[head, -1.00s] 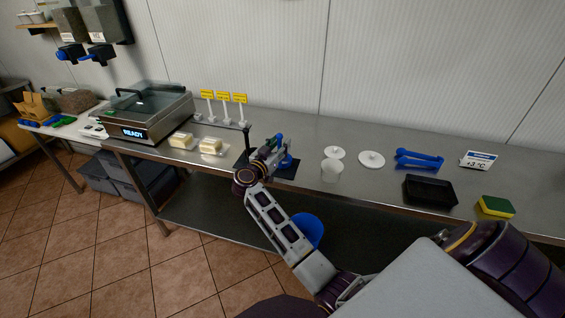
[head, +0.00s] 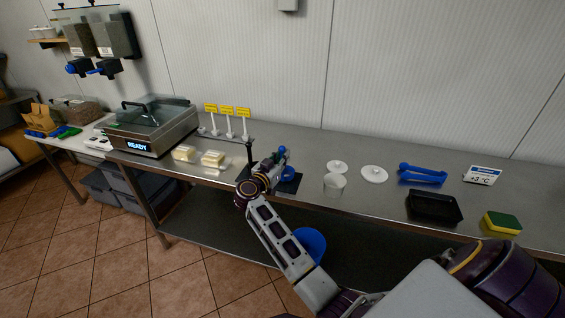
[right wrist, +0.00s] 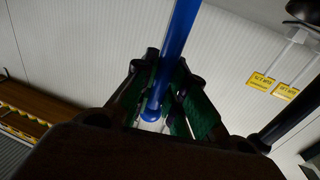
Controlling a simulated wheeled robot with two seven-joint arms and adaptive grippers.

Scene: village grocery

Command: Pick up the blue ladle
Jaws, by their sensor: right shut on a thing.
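The blue ladle (head: 282,150) is at the near edge of the steel counter, beside the black post in the head view. My right gripper (head: 273,162) is around it, and the gripper and wrist cover much of it. In the right wrist view the ladle's blue handle (right wrist: 178,42) runs down from the top edge, and the green-padded fingers of my right gripper (right wrist: 160,108) are shut on its lower part. A blue round part (head: 289,173) shows just right of the gripper over a dark mat (head: 290,186). My left gripper is not in view.
Left are butter packs (head: 213,159) and the machine reading READY (head: 150,125). A blue bucket-like thing (head: 310,243) shows below the counter.

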